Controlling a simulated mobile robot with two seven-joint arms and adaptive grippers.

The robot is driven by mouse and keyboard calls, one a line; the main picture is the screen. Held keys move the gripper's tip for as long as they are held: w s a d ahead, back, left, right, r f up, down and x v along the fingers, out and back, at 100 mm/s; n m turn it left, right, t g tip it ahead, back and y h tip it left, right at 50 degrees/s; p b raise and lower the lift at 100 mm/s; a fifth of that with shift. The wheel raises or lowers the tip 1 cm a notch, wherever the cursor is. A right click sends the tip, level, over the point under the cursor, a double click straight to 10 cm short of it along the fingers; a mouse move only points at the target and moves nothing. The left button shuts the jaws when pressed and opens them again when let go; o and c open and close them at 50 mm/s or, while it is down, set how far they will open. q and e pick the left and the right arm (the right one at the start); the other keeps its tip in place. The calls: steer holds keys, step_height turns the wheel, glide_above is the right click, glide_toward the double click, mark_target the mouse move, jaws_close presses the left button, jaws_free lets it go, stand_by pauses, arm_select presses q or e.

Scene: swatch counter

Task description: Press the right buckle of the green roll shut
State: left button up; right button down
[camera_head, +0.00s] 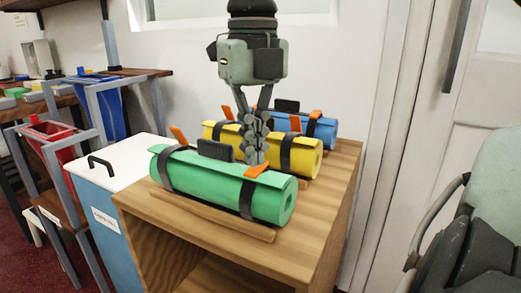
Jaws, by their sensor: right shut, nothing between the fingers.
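The green roll (215,182) lies on a wooden cradle (210,215) at the front of the wooden counter, with two dark straps around it. Its right buckle (257,170) is an orange tab lying low, slightly tilted, at the top of the right strap (246,200). Its left buckle (178,135) is an orange tab standing up above the left strap (165,168). My right gripper (252,160) points straight down, shut and empty, with its fingertips right at the back of the right buckle. I cannot tell whether they touch it. My left gripper is not in view.
A yellow roll (304,158) and a blue roll (322,130) lie behind the green one, with raised orange tabs. The wooden counter (320,190) has bare room at its right. A white-topped box (120,160) with a black handle stands at the left.

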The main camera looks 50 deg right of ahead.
step_height(320, 180, up, 7)
steer(key=p, duration=0.5)
steer(key=shift+r, duration=0.2)
stand_by(0.5)
